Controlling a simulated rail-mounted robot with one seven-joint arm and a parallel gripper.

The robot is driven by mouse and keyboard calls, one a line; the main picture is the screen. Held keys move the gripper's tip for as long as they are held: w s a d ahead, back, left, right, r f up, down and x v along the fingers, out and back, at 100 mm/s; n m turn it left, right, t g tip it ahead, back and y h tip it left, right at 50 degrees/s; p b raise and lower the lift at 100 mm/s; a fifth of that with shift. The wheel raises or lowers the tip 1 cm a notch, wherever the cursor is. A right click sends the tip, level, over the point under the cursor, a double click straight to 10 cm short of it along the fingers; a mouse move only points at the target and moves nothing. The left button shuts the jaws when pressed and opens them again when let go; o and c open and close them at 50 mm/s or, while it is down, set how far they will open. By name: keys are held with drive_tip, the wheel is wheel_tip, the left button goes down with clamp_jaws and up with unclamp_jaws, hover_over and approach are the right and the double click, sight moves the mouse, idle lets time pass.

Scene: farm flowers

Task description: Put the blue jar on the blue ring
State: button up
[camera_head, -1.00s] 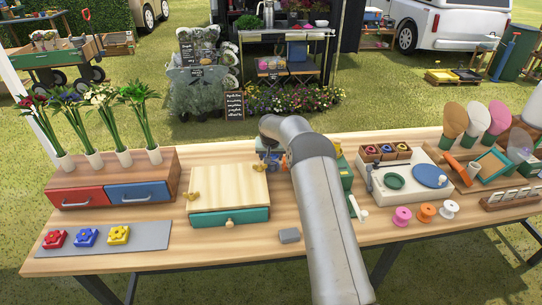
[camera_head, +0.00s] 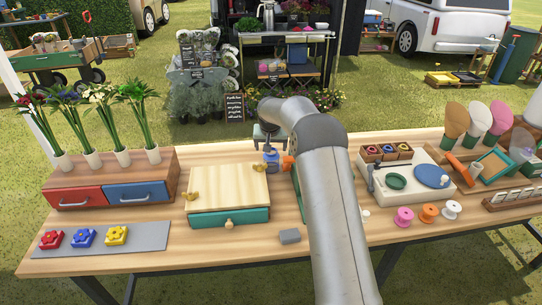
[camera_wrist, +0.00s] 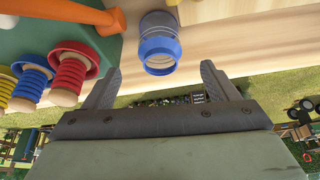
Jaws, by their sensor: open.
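The blue jar (camera_head: 271,158) stands on the table just right of the wooden box, partly hidden by my gripper and arm in the head view. In the wrist view the jar (camera_wrist: 160,32) shows a blue rim and a clear greyish body, just beyond and between my fingertips. My gripper (camera_wrist: 157,80) is open, with nothing between its fingers. In the head view my gripper (camera_head: 264,134) is small, above the jar. A blue disc (camera_head: 430,176) lies on the white board at right, beside a green ring (camera_head: 395,181); I cannot tell whether this disc is the blue ring.
The wooden box with a green drawer (camera_head: 228,196) stands left of the jar. A green stand with an orange handle (camera_wrist: 95,14) and red, blue and yellow ribbed pieces (camera_wrist: 68,75) are close to the gripper. My arm hides the middle.

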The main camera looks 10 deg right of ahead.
drive_tip(key=s+a+r+n+g, duration=0.1)
drive_tip(key=s+a+r, duration=0.1)
drive_tip(key=s+r, duration=1.05)
drive_tip(key=s+a+n+g, duration=0.1)
drive_tip(key=s+g, duration=0.1)
drive_tip(key=s, duration=2.4)
drive_tip(key=shift+s+a+f+n+y, duration=0.15)
drive_tip(key=shift+s+a+n+y, duration=0.15)
drive_tip(key=shift+s+a, duration=0.1)
drive_tip(key=shift+n+g+y, duration=0.3)
drive_tip(key=shift+g, duration=0.1)
drive_tip(key=s+f, duration=0.1)
drive_tip(key=s, duration=0.3)
drive_tip(key=s+f, duration=0.1)
drive_tip(key=s, duration=0.3)
drive_tip(key=s+f, duration=0.1)
drive_tip(key=s, duration=0.4)
drive_tip(key=shift+a+f, duration=0.3)
drive_tip(key=c, duration=0.4)
drive_tip(key=shift+o, duration=0.2)
drive_tip(key=shift+w, duration=0.1)
